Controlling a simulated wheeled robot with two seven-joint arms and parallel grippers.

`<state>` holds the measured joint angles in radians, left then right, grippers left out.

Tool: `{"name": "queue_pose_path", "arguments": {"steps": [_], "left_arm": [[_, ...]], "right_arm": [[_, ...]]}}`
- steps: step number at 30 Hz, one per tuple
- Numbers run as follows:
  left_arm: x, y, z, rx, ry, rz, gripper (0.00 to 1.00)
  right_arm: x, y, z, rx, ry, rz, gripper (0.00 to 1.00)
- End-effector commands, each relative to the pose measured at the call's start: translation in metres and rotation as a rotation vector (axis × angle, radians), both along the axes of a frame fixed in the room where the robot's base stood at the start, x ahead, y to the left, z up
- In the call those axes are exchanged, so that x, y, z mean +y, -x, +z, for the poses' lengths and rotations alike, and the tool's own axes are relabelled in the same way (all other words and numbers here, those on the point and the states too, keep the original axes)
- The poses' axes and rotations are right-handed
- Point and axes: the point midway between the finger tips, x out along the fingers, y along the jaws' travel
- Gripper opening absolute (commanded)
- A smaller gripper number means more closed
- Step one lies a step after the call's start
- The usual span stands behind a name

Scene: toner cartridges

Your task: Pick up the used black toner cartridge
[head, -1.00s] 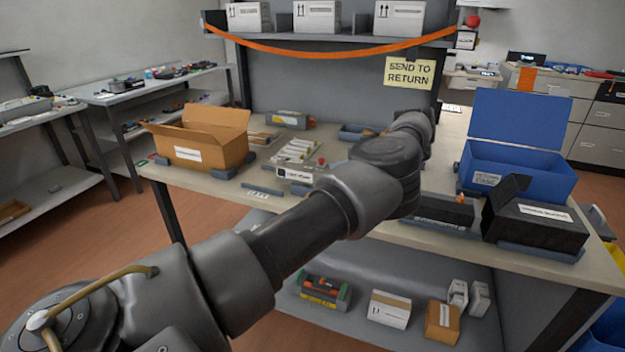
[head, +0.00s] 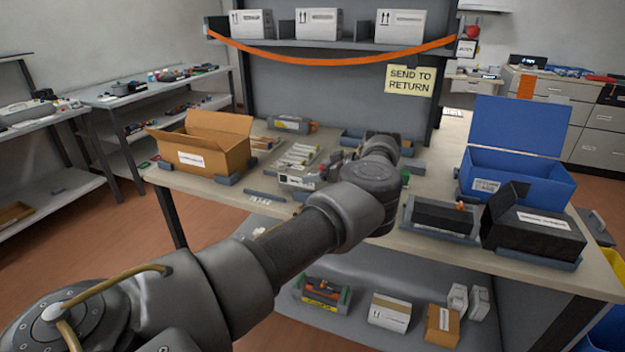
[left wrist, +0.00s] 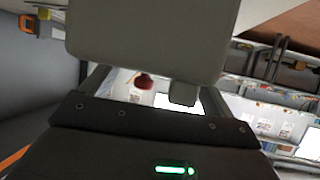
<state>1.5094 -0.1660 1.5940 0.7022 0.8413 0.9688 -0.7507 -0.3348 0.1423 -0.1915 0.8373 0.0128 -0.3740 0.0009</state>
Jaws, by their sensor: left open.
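A black toner cartridge (head: 444,215) with a small orange part at its right end lies in a grey tray on the bench, right of my left wrist. I cannot read whether it is marked used. My left arm reaches over the bench, and its gripper (head: 382,146) is at the far end, mostly hidden behind the wrist and apart from the cartridge. In the left wrist view the open gripper (left wrist: 155,92) has a finger on each side, with a pale grey block filling the upper middle; I cannot tell what that block is. My right gripper is not in view.
A black open box (head: 535,228) with a white label stands at the bench's right, before a blue open bin (head: 515,175). An open cardboard box (head: 205,145) stands at the left. Small trays lie mid-bench. A shelf with white boxes (head: 317,24) and an orange strap is above.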

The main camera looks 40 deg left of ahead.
Motion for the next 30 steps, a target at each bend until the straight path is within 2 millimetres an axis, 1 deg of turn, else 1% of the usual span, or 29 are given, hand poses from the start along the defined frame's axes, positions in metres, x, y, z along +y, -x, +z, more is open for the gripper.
{"name": "queue_pose_path", "arguments": {"steps": [3,9,11,23,30], "left_arm": [[0.0058,0.001,-0.0031,0.002,-0.001,-0.001,0.88],[0.006,0.0008,-0.0035,0.001,-0.001,0.0,0.88],[0.006,0.0008,-0.0035,0.001,-0.001,0.0,0.82],[0.0058,0.0009,-0.0035,0.001,0.0,0.0,0.29],[0.0058,0.0006,-0.0027,0.0,-0.001,0.0,0.28]], "right_arm": [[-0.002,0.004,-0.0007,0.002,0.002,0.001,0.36],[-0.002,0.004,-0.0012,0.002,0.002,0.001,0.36],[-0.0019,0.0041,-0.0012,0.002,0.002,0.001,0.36],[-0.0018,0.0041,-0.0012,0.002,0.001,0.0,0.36],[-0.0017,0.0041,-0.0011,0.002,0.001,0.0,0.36]]}}
